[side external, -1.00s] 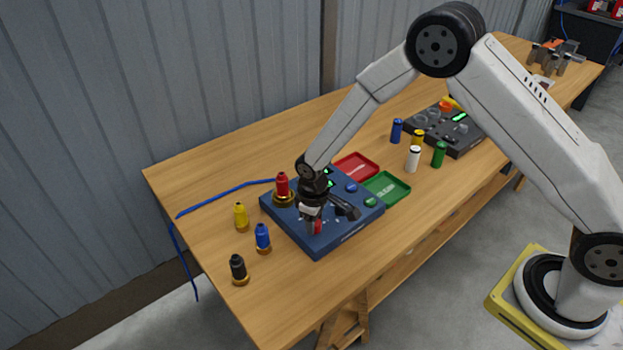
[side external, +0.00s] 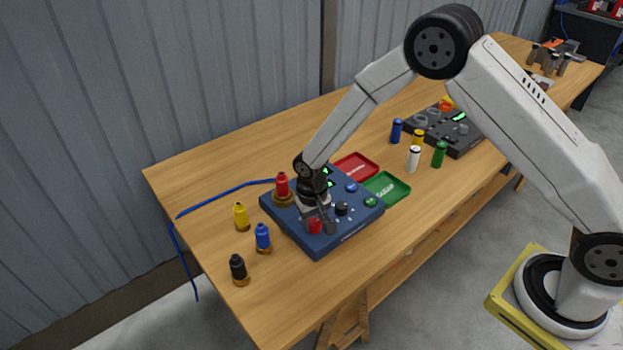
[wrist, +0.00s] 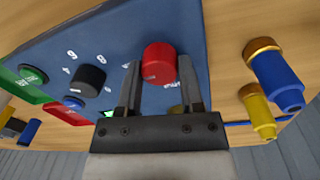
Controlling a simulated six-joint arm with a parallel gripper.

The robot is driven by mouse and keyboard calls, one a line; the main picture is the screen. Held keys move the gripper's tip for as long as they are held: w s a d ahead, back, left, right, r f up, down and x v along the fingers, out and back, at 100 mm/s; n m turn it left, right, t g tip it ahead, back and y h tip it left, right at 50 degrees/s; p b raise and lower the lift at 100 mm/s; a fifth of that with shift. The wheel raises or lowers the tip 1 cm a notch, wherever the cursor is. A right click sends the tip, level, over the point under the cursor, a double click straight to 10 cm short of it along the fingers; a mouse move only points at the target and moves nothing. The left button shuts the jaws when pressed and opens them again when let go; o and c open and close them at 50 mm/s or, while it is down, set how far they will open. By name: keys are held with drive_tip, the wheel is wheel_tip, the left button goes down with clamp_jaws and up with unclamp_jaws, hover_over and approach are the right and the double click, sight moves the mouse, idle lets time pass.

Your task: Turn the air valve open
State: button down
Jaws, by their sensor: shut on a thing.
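The red knob (side external: 315,226), which I take to be the air valve, stands on the front part of the blue panel box (side external: 350,229). In the wrist view the red knob (wrist: 158,62) sits between my two finger tips, with a pale mark on its side. My gripper (side external: 322,222) is shut on it; in the wrist view my gripper (wrist: 160,75) has one finger on each side of the knob. The lettering beside the knob is too blurred to read.
A black knob (side external: 342,208) and a green button (side external: 370,202) are on the box. Red (side external: 357,166) and green (side external: 387,187) trays lie behind right.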

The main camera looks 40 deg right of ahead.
sight(313, 223)
idle(0.3)
drive_tip(key=shift+c, duration=1.2)
unclamp_jaws()
drive_tip(key=shift+r, duration=0.15)
drive_tip(key=shift+a+r, duration=0.2)
drive_tip(key=shift+r, duration=3.55)
drive_tip(key=shift+s+d+r, duration=0.25)
drive_tip(key=shift+d+r, duration=0.1)
drive_tip(key=shift+r, duration=0.05)
drive_tip(key=s+d+r+n+t, duration=0.1)
drive_tip(key=s+d+r, duration=0.2)
drive_tip(key=s, duration=0.5)
drive_tip(key=s+d+r+n+t, duration=0.1)
drive_tip(key=s+d+r, duration=0.3)
drive_tip(key=s, duration=0.5)
drive_tip(key=shift+d+r+t+y, duration=0.3)
drive_tip(key=shift+d+t, duration=0.1)
drive_tip(key=shift+d, duration=0.75)
